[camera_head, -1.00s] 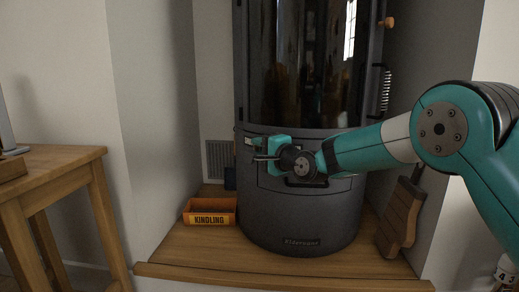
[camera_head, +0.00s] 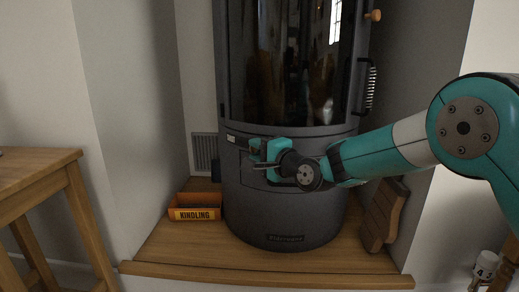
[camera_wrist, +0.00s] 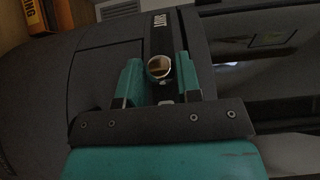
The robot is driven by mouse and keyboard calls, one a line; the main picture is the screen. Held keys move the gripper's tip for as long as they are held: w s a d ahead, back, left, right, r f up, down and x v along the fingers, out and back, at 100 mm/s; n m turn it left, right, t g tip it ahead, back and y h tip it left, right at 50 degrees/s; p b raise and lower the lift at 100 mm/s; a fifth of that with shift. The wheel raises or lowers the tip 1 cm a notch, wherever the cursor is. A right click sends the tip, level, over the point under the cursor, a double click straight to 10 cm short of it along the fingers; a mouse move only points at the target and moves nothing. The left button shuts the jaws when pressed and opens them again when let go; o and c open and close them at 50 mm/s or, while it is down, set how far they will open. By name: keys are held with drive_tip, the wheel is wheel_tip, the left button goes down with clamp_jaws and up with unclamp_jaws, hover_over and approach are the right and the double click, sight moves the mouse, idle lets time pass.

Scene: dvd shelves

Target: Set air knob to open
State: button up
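The dark grey stove (camera_head: 285,215) stands upright in the alcove. A small pale label (camera_head: 231,139) is on its front, left of my gripper (camera_head: 259,158). In the wrist view, a round shiny metal knob (camera_wrist: 159,67) lies between the two fingers of my gripper (camera_wrist: 159,78). A black strip with white lettering (camera_wrist: 160,22) runs up from the knob; I cannot read it surely. The fingers stand apart, one on each side of the knob, with narrow gaps. In the head view the knob is hidden by my gripper.
An orange kindling box (camera_head: 195,213) sits on the wooden hearth (camera_head: 270,275) left of the stove. A wooden-slatted object (camera_head: 384,215) leans at the right. A wooden table (camera_head: 40,172) stands at the left. The stove's door handle (camera_head: 361,88) is at upper right.

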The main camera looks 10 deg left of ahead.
drive_tip(key=shift+o, duration=1.3)
drive_tip(key=shift+d, duration=0.15)
drive_tip(key=shift+s, duration=0.1)
drive_tip(key=p+v, duration=0.3)
drive_tip(key=v, duration=1.4)
drive_tip(key=shift+d, duration=0.1)
